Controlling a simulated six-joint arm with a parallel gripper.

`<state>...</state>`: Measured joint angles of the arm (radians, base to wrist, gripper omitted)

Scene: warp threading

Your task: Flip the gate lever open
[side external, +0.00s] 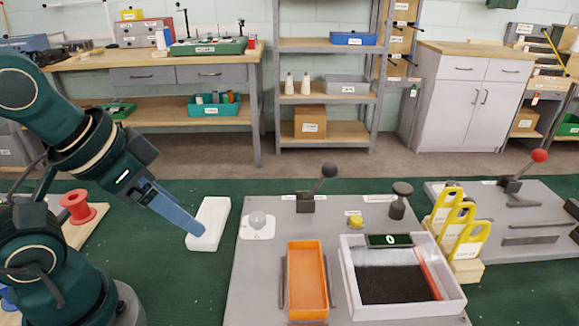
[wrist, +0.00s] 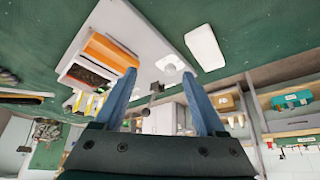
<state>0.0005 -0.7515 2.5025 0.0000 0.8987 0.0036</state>
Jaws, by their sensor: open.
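A lever with a black knob (side external: 329,171) stands at the back edge of the grey panel (side external: 262,285), leaning slightly right. A second lever with a red knob (side external: 540,156) stands on another grey panel at the right. Neither label is readable, so I cannot tell which is the gate lever. My gripper (side external: 199,232) points down and right in front of the white block, left of the grey panel and well apart from both levers. In the wrist view my gripper (wrist: 160,75) has its blue fingers spread with nothing held between them; a small dark lever (wrist: 156,89) shows beyond them.
The white block (side external: 208,217) lies near my fingertips. The grey panel carries a round clear knob (side external: 257,221), an orange tray (side external: 307,276), a yellow button (side external: 355,222), a dark post (side external: 399,202) and a white-framed box (side external: 352,282). Yellow tags (side external: 463,230) stand right of it.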

